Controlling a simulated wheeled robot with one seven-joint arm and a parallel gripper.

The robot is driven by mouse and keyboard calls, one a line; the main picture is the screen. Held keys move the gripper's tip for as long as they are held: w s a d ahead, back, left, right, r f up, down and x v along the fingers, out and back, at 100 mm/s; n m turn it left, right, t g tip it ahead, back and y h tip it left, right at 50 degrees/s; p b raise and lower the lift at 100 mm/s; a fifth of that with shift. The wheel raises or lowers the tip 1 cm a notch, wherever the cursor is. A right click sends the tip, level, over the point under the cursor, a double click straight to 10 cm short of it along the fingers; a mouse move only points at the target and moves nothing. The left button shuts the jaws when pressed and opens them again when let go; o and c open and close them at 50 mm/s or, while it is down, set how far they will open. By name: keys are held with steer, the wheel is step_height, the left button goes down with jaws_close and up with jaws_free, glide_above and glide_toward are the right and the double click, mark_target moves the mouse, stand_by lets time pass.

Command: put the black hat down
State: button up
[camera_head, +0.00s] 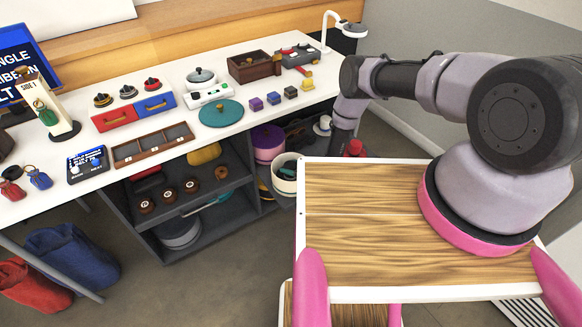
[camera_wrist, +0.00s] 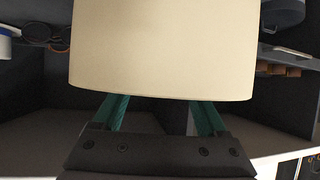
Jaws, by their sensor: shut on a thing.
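My gripper (camera_wrist: 160,115) shows in the wrist view with its two teal fingers apart. Their tips run behind a large, smooth cream cylinder (camera_wrist: 165,45), and the gripper is shut on it. The cylinder fills the upper middle of that view and hides the fingertips and what lies behind. I cannot make out a black hat in either view, and cannot tell whether the cream thing is part of one.
A white worktable (camera_head: 225,135) carries a teal disc (camera_head: 221,113), drawers and small tools. Below it, a dark shelf unit (camera_head: 205,225) holds brown round pieces. A cream open tub (camera_head: 287,187) stands beside a purple tub (camera_head: 268,152). Blue (camera_head: 72,262) and red bags lie on the floor left.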

steer(key=shift+f, duration=0.3)
steer(key=shift+f, duration=0.25)
steer(key=o, duration=1.3)
steer(key=shift+c, duration=0.2)
steer(key=shift+r, duration=0.1)
